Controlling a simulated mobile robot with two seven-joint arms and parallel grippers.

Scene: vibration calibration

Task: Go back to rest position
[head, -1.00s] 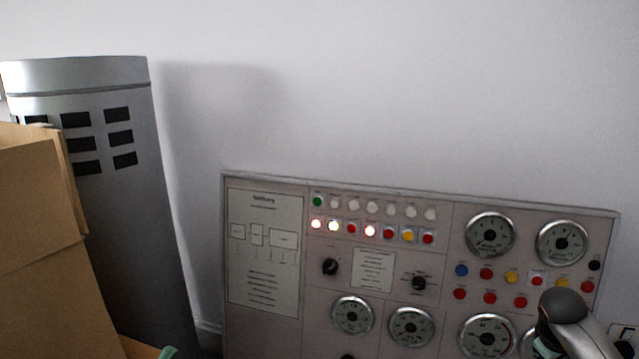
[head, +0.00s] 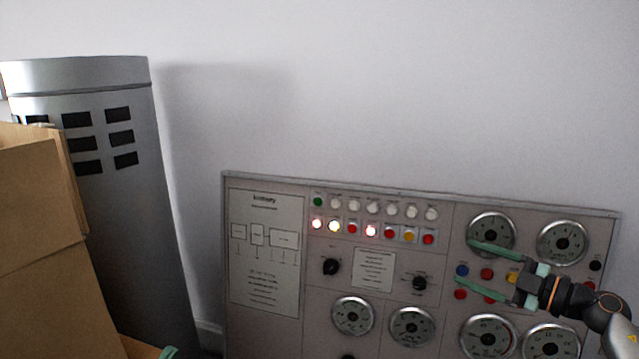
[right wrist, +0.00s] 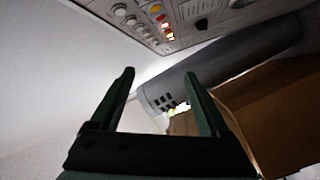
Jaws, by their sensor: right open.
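My right gripper (head: 484,268) is in front of the right part of the control panel (head: 270,331) in the head view. Its two green fingers are spread and point left, with nothing between them. The right wrist view shows the same open gripper (right wrist: 160,98), its fingers apart and empty. The panel has gauges, knobs, coloured buttons and several lit lamps. The gripper covers part of a gauge and some buttons; I cannot tell whether it touches the panel. A small green tip (head: 169,352) shows at the bottom left of the head view, too little to judge my left gripper.
A grey cylinder (head: 150,215) with dark slots stands left of the panel. Cardboard boxes (head: 40,220) stand in front of it at the far left. The cylinder also shows in the right wrist view (right wrist: 215,72). The white wall (head: 400,90) above the panel is bare.

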